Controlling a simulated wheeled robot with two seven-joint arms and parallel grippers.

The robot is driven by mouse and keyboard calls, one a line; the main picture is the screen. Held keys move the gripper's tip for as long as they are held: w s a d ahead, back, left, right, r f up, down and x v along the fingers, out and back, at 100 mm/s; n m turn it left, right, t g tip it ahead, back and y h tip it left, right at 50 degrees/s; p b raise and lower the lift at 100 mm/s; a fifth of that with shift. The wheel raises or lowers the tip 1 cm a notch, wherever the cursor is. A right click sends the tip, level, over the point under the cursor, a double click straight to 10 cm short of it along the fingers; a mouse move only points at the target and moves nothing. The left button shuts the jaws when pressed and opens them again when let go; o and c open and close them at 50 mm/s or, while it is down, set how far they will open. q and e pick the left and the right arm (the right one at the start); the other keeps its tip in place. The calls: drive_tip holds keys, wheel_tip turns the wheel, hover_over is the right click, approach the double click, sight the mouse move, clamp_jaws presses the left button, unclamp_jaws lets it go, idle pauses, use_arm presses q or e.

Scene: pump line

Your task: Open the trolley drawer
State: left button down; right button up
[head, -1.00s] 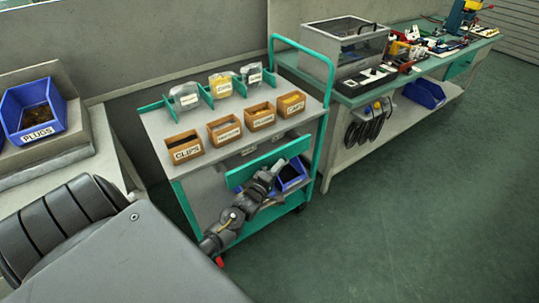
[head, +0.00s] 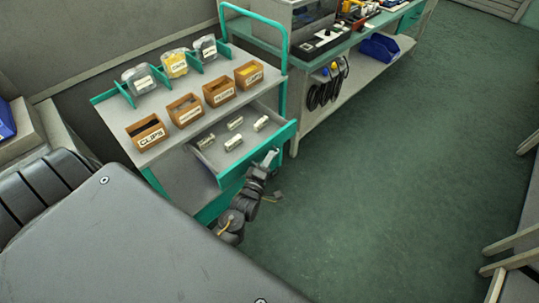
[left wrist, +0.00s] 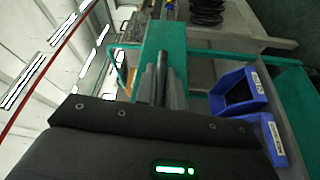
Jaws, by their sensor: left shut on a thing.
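The trolley (head: 118,113) is grey with teal edges and a teal push handle. Its drawer (head: 214,157) is pulled out below the top, showing a grey inside with several silvery cylindrical parts. My left gripper (head: 270,159) is at the teal drawer front (head: 286,135), shut on the handle, which the fingers mostly hide. In the left wrist view the fingers (left wrist: 161,85) reach to the teal drawer front (left wrist: 165,38). My right gripper is not in view.
Blue bins (left wrist: 238,90) show beside the gripper in the left wrist view. A workbench (head: 350,55) stands behind to the right. Green floor (head: 400,170) is free in front.

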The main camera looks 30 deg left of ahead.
use_arm(q)
drive_tip(key=c, duration=1.5)
unclamp_jaws()
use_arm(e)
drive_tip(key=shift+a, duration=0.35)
